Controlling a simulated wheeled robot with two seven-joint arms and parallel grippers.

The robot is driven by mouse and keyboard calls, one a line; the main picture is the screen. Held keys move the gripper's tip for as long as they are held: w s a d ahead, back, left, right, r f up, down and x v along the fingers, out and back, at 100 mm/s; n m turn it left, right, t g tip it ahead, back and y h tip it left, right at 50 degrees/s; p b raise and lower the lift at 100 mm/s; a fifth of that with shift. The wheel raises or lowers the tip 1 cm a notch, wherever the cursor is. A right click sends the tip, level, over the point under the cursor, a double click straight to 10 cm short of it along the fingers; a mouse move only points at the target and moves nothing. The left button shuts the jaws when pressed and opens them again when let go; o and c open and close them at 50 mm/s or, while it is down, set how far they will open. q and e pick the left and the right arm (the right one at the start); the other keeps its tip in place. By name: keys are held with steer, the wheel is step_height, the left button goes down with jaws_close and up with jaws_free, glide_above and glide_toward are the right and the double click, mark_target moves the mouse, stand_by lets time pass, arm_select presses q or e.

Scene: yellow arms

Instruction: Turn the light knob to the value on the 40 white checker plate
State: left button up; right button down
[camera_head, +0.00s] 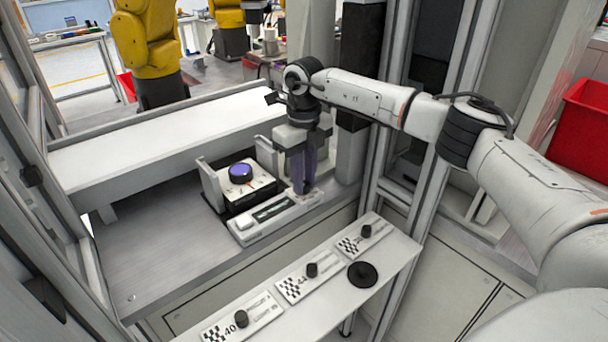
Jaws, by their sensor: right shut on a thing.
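The white plate marked 40 (262,318), with a black checker pattern and a black peg, lies at the near left end of the pale shelf. The rest of its print is too small to read. My right gripper (303,188) points down at the right end of a white panel (275,212) with a dark display strip. It is shut on a small part there, which the fingers hide; I cannot tell whether it is the light knob. A small white knob (245,222) is at the panel's left end. My left gripper is not in view.
A blue-topped round button (240,173) sits on a unit behind the panel. Two more checker plates (305,283) (362,238) and a black disc (362,274) are on the shelf (390,258). A white conveyor (170,130) runs behind; metal posts stand on the right.

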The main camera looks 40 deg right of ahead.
steer(key=shift+r+n, duration=0.1)
steer(key=shift+n, duration=1)
steer(key=shift+w, duration=0.1)
steer(key=c, duration=1.6)
jaws_free()
step_height(320, 180, up, 10)
steer(key=shift+r, duration=0.15)
